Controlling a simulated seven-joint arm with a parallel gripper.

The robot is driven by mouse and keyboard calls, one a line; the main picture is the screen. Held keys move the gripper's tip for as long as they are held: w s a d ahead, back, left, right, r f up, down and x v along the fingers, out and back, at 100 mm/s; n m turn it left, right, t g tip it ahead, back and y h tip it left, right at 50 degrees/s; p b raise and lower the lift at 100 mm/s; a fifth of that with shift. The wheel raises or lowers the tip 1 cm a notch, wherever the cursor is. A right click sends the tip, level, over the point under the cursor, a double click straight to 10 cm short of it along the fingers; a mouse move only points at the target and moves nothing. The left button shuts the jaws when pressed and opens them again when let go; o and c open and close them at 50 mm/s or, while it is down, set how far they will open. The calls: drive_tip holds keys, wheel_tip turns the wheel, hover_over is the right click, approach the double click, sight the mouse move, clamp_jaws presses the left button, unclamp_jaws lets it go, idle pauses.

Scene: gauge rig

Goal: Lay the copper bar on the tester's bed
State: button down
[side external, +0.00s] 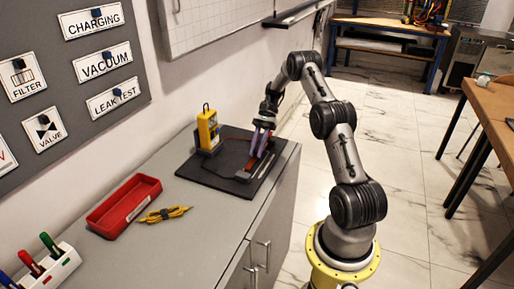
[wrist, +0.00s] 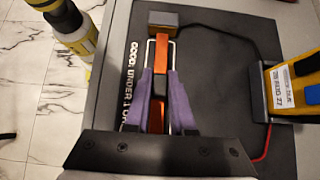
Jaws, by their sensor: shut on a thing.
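The copper bar (wrist: 161,55) is a long orange-brown strip with a dark band around its middle. It lies between the purple fingers of my gripper (wrist: 159,78), which are shut on it at the band. In the side view the bar (side external: 250,164) shows beside my gripper (side external: 259,143), low over the tester's black plate (side external: 212,175). In the wrist view the bar's far end meets or overlaps a grey block (wrist: 162,19) on the plate (wrist: 215,50), between pale wire-like rails. I cannot tell whether the bar touches the bed; its near end is partly hidden by my gripper.
A yellow meter (side external: 208,131) stands at the plate's back left, with black and red leads. A red tray (side external: 124,207), a yellow cable bundle (side external: 164,214) and a marker holder (side external: 45,267) lie further left on the grey counter. The plate sits near the counter's right edge.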

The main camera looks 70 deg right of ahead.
drive_tip(key=shift+f, duration=0.9)
drive_tip(key=shift+c, duration=1)
unclamp_jaws()
drive_tip(key=shift+r, duration=4)
